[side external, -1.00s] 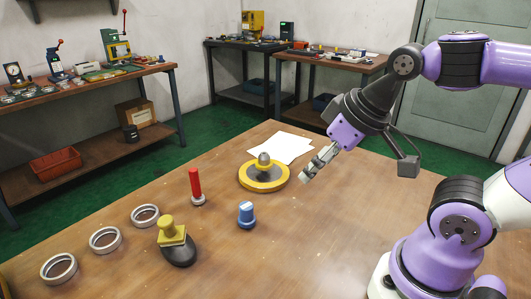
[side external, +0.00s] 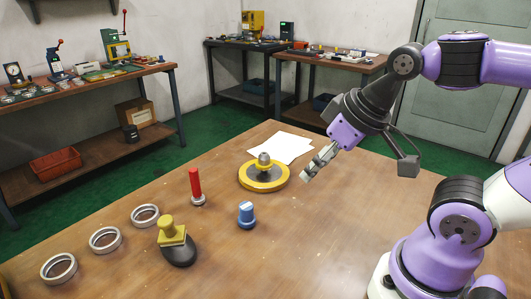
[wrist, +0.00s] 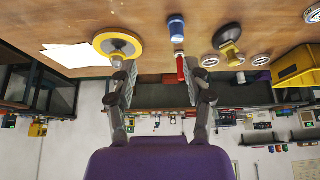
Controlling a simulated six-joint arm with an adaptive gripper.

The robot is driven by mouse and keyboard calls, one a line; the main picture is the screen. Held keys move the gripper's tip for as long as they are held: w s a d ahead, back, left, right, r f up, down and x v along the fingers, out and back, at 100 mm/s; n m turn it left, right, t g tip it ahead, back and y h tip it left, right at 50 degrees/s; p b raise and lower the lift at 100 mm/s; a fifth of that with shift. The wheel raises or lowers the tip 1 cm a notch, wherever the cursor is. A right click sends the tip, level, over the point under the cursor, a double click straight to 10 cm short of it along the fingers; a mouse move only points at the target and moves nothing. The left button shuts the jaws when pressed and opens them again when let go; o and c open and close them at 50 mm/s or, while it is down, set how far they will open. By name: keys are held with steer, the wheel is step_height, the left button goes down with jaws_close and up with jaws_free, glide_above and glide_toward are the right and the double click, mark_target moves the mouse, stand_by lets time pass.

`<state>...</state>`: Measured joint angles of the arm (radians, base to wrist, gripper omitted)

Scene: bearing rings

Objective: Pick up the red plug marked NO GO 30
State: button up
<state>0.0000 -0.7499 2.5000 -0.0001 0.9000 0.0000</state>
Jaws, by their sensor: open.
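The red plug (side external: 195,184) stands upright on the wooden table in the side view, with a pale metal base. It also shows in the wrist view (wrist: 181,68), partly beside a finger of my gripper. Its marking is too small to read. My gripper (side external: 319,164) is open and empty, held above the table to the right of the red plug and well apart from it. In the wrist view both fingers (wrist: 159,92) are spread.
A blue plug (side external: 246,215) stands right of the red one. A yellow round fixture (side external: 264,174) lies behind it, near white paper (side external: 292,144). A yellow-handled tool on a dark base (side external: 173,240) and several metal rings (side external: 105,240) are at left. The table's right front is clear.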

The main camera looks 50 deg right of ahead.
steer(key=shift+w, duration=0.1)
steer(key=n+g+y, duration=0.1)
steer(key=n, duration=0.3)
glide_above(198, 197)
steer(key=s+d, duration=0.1)
steer(key=d, duration=0.1)
step_height(198, 197, down, 9)
steer(key=x, duration=0.3)
steer(key=a+x, duration=0.1)
steer(key=x, duration=0.1)
steer(key=shift+f, duration=0.3)
jaws_close()
